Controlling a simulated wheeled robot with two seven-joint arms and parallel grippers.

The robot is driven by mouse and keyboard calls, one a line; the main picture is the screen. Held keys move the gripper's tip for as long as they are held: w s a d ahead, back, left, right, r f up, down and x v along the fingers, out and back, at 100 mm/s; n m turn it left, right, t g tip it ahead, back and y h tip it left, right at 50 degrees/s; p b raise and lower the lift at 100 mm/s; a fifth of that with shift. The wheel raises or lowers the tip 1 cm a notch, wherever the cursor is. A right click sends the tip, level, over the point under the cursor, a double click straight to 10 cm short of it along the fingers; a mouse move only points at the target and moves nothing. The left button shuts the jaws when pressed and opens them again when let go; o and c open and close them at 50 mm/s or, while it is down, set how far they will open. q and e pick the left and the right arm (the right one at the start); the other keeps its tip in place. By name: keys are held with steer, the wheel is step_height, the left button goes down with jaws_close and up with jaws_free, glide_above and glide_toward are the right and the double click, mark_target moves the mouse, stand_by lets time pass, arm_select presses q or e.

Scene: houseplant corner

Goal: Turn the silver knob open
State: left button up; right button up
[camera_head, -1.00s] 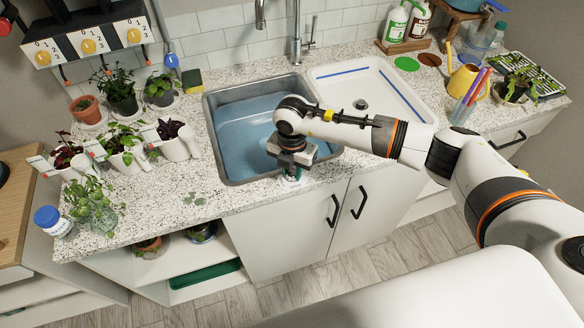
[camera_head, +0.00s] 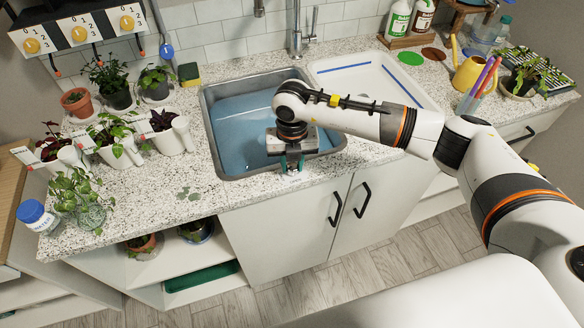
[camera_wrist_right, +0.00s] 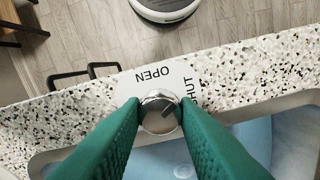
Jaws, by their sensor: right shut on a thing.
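The silver knob (camera_wrist_right: 157,118) sits on the counter's front strip between the sink and the front edge, on a pale plate (camera_wrist_right: 180,76) printed OPEN and SHUT. In the right wrist view, the green fingers of my right gripper (camera_wrist_right: 160,105) are closed on the knob, one on each side. A dark mark on the knob's top points to the upper right, toward the SHUT side. In the head view my right gripper (camera_head: 292,165) reaches down at the sink's front rim, and the knob is hidden by the fingers. My left gripper is not in view.
The sink (camera_head: 240,128) behind the gripper holds bluish water. A white drainer tray (camera_head: 365,80) lies to its right. Potted plants (camera_head: 115,140) crowd the counter's left side. A yellow watering can (camera_head: 470,72) and a cup of pens stand at right. The front counter strip is clear beside the gripper.

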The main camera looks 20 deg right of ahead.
mark_target(292, 166)
steer(key=n+b, duration=0.8)
steer(key=shift+f, duration=0.15)
steer(key=n+b, duration=0.2)
steer(key=shift+n, duration=0.4)
steer(key=shift+r+n+b, duration=0.2)
steer(key=shift+n+b, duration=0.35)
steer(key=shift+n, duration=0.05)
steer(key=o, duration=1)
steer(key=shift+c, duration=0.2)
step_height(292, 166, up, 12)
steer(key=b, duration=0.1)
